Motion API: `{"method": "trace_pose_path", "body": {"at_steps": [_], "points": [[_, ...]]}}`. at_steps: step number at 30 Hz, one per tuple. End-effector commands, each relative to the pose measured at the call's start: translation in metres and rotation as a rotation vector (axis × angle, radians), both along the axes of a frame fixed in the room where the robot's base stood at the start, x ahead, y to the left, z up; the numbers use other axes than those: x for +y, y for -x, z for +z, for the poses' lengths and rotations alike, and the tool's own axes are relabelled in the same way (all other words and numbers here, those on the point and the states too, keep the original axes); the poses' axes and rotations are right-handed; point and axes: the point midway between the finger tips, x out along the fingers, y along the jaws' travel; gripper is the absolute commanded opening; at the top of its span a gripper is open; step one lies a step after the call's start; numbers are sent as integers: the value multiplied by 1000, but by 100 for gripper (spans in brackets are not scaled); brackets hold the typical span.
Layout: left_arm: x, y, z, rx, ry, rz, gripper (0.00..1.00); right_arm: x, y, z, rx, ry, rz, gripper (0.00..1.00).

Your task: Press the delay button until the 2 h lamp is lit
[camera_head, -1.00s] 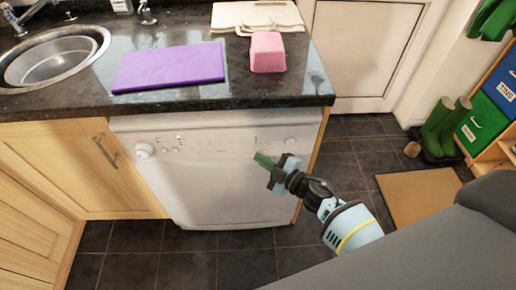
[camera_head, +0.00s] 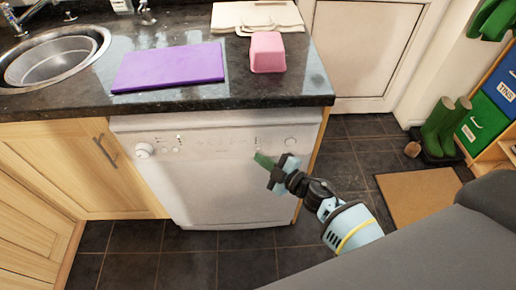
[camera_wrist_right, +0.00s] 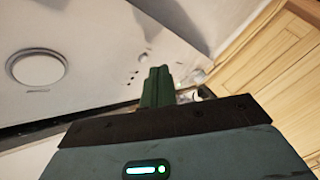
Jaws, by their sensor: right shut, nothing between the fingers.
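The white dishwasher (camera_head: 215,185) stands under the counter, with a control strip along the top of its front. In the right wrist view, the shut fingers (camera_wrist_right: 157,74) are beside a row of small dark dots (camera_wrist_right: 132,73). I cannot tell whether the tips touch the panel. The delay button and 2 h lamp are too small to identify, and no lit lamp is discernible.
A purple board (camera_head: 168,67), a pink tub (camera_head: 267,52) and pale boards (camera_head: 256,16) lie on the dark counter (camera_head: 60,101). A sink (camera_head: 52,58) is at left. Green boots (camera_head: 440,128) and a brown mat (camera_head: 418,195) are at right. Tiled floor lies before the dishwasher.

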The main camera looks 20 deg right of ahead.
Motion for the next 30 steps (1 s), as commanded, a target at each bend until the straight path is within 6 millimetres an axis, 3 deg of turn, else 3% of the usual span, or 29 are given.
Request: {"method": "trace_pose_path", "body": {"at_steps": [30], "points": [[0,0,0,0,0,0,64,-3,-9,0,0,0,0,0]]}}
